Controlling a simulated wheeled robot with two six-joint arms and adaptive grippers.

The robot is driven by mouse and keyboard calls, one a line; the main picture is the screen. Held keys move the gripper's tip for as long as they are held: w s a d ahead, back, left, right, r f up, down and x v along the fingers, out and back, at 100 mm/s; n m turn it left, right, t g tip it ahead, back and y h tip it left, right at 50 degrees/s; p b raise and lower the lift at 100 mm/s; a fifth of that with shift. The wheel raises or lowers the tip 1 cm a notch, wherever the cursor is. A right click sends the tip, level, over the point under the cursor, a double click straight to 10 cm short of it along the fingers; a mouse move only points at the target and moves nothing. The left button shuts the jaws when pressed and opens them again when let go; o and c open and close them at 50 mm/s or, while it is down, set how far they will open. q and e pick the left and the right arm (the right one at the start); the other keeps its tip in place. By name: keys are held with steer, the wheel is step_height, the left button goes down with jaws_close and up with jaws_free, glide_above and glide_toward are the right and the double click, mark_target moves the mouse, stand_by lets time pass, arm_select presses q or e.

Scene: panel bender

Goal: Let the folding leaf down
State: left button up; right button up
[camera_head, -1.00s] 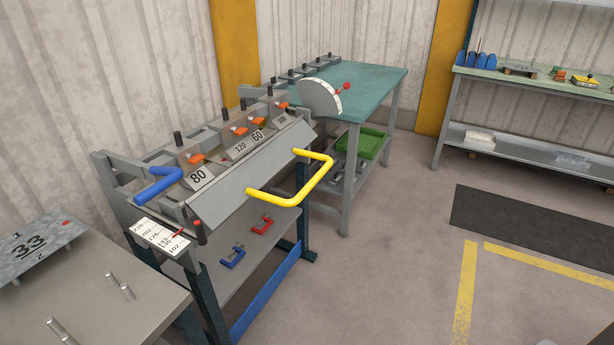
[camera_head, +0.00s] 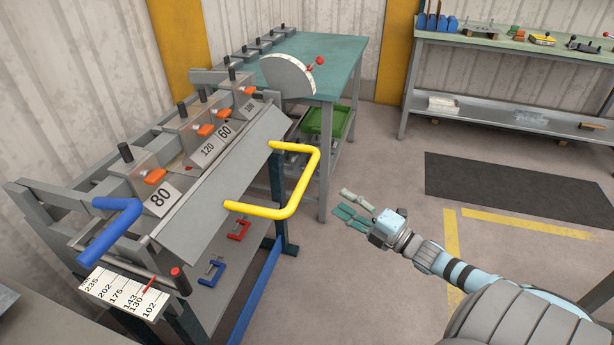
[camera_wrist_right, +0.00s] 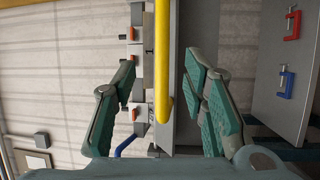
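The folding leaf (camera_head: 222,185) is a long grey plate along the front of the panel bender, sloping up toward the clamping blocks. Its yellow U-shaped handle (camera_head: 300,190) sticks out from the leaf's front, toward the open floor. My right gripper (camera_head: 348,207) is open and empty, to the right of the handle and apart from it in the head view. In the right wrist view the yellow handle (camera_wrist_right: 162,60) shows between the spread fingers of the gripper (camera_wrist_right: 160,72), with the leaf (camera_wrist_right: 187,125) behind it. My left gripper is out of view.
A blue handle (camera_head: 110,230) stands at the bender's left end, above a numbered scale (camera_head: 125,293). Red and blue clamps lie on the shelf (camera_head: 225,300) below. A green-topped table (camera_head: 335,65) stands behind. The floor right of the bender is open.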

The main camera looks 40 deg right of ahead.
mark_target(303, 179)
steer(key=b+x, duration=0.3)
steer(key=x, duration=1)
steer(key=shift+a+f, duration=0.1)
steer(key=shift+f, duration=0.1)
steer(key=shift+w+a, duration=0.2)
steer(key=shift+w, duration=0.3)
